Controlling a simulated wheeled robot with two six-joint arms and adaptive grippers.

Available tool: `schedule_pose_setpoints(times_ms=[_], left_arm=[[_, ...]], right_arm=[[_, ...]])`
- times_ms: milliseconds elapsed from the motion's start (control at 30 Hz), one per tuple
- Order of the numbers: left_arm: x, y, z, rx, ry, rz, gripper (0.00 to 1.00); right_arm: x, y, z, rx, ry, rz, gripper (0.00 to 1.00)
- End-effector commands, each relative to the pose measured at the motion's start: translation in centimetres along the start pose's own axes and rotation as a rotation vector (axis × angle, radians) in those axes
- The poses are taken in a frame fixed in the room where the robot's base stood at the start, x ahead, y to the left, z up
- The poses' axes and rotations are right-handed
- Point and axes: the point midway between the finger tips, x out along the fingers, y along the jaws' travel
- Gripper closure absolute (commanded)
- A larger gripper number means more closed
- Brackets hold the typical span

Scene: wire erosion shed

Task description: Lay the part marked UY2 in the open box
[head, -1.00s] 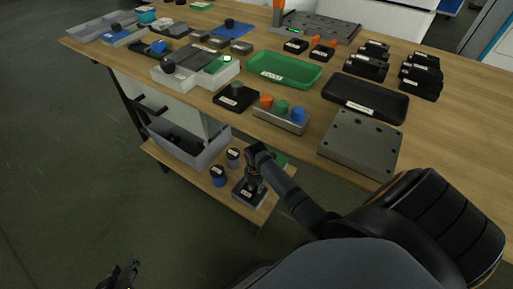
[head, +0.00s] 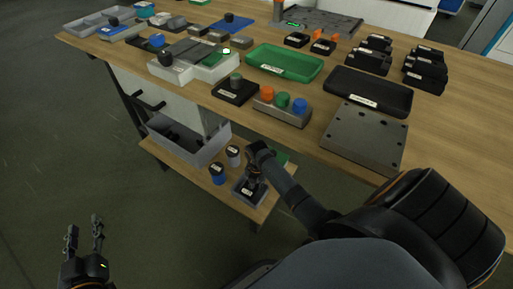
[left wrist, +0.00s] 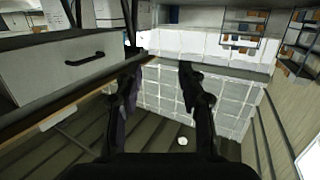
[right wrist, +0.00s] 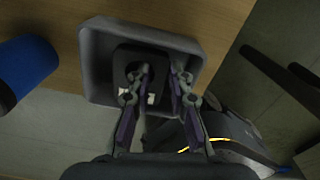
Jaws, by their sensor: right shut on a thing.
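My right gripper (head: 254,184) reaches down to the lower shelf. It is shut on a black part (right wrist: 125,60) with a round hole and a pale label too small to read. The black part lies in or just over a small grey tray (right wrist: 95,50); the fingers hide some of it. That tray also shows in the head view (head: 240,197). I cannot make out the marking UY2 anywhere. My left gripper (head: 86,228) is open and empty, away from the table over the floor.
A blue cylinder (head: 217,176) and a grey one (head: 233,157) stand between the tray and the box. The tabletop above carries a green tray (head: 285,63), a black tray (head: 368,92), a grey block (head: 364,138) and a knob block (head: 282,107). Floor at left is clear.

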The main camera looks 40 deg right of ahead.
Motion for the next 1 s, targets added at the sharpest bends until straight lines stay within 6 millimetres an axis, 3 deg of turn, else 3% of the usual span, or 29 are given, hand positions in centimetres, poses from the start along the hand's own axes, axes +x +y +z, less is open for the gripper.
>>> schedule_pose_setpoints(times_ms=[467, 1000], left_arm=[[-0.6, 0.1, -10.1, 0.033, 0.408, -0.002, 0.60], [-5.1, 0.7, -19.3, 0.067, 0.834, 0.007, 0.60]], right_arm=[[1.0, 0.0, 0.1, 0.000, -0.001, 0.001, 1.00], [1.9, 0.0, 0.1, 0.000, -0.001, 0.001, 1.00]])
